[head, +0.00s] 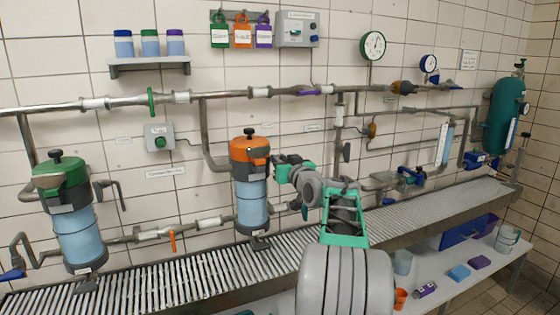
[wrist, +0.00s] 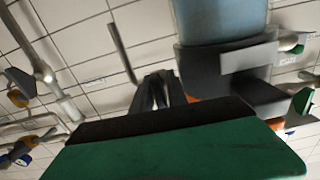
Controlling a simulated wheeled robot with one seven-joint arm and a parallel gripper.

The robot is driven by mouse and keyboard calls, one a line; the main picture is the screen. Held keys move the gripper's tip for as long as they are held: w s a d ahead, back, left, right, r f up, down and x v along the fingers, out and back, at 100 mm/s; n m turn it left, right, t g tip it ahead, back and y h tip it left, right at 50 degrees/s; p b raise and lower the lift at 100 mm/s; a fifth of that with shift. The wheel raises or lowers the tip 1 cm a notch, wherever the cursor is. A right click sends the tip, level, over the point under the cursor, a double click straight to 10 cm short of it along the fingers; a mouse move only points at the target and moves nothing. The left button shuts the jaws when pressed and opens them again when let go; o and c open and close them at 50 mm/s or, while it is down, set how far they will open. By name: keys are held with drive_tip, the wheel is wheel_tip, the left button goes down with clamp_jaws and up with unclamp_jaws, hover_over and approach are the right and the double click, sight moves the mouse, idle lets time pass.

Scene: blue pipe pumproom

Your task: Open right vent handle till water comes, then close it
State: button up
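The right filter (head: 252,195) has an orange lid (head: 250,152) with a black top knob and a blue clear body; its body fills the upper part of the wrist view (wrist: 222,20). My gripper (head: 280,160) is at the right side of the orange lid. It hides the right vent handle in the head view, so I cannot make the handle out. In the wrist view the dark fingers (wrist: 163,90) show beyond my green gripper body, close to the filter head. Whether they are closed on the handle is unclear. A thin grey tube (wrist: 122,52) runs beside them. No flowing water shows.
The left filter (head: 75,235) has a green lid and a side vent handle (head: 105,186) with a bent tube. Pipes (head: 215,160) pass close behind on the tiled wall. A teal tank (head: 503,115) stands far right.

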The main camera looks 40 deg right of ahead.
drive_tip(key=shift+s, duration=0.1)
drive_tip(key=b+v, duration=0.1)
drive_tip(key=v, duration=0.6)
drive_tip(key=shift+s, duration=0.3)
drive_tip(key=shift+a+r, duration=0.1)
drive_tip(key=shift+a, duration=0.05)
